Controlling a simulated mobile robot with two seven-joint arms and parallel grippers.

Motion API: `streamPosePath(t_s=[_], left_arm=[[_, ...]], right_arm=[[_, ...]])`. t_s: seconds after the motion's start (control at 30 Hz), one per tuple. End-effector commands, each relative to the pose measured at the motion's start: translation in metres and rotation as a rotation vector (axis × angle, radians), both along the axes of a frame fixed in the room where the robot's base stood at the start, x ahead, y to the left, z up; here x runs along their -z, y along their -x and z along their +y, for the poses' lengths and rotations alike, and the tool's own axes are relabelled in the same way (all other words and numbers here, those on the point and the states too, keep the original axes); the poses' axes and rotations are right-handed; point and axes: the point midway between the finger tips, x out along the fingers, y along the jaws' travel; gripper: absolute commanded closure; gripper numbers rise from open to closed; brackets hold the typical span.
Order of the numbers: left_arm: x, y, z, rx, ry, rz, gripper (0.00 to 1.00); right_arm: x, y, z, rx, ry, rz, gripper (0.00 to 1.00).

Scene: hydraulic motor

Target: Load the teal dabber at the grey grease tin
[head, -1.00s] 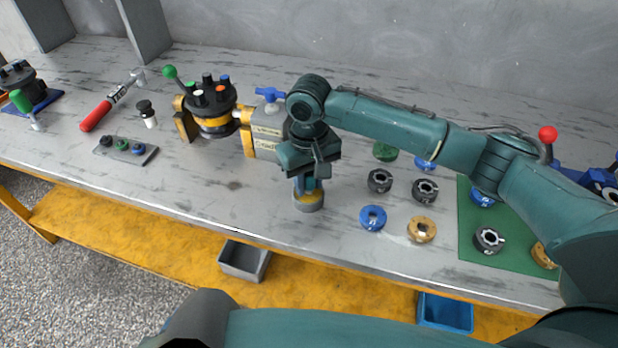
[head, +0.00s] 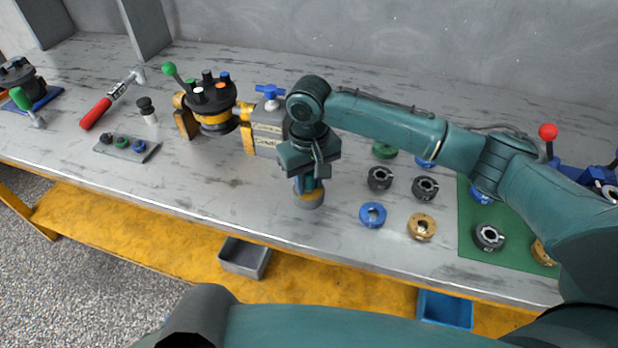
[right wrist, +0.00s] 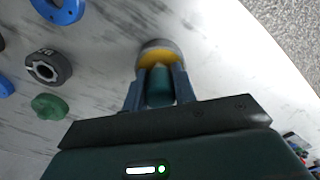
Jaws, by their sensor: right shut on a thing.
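The grey grease tin (head: 309,202) stands on the bench below my right gripper. In the right wrist view the tin (right wrist: 160,44) shows a yellow filling inside its grey rim. My right gripper (head: 309,184) points down over the tin, shut on the teal dabber. In the right wrist view the dabber (right wrist: 159,88) sits between the two fingers of the gripper (right wrist: 157,92), with its far end over the yellow filling. That end is hidden, so I cannot tell how deep it reaches. My left gripper is not in view.
Several rings, including a blue one (head: 373,215) and a brass one (head: 422,227), lie right of the tin beside a green mat (head: 480,240). The motor (head: 212,100) stands behind left.

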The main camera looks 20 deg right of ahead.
Motion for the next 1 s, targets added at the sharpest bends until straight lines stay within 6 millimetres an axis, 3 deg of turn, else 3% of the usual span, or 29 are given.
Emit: streamPosePath(t_s=[1.0], left_arm=[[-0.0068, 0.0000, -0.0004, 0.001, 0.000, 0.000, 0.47]], right_arm=[[0.0003, -0.0001, 0.0002, 0.000, -0.001, 0.000, 0.96]])
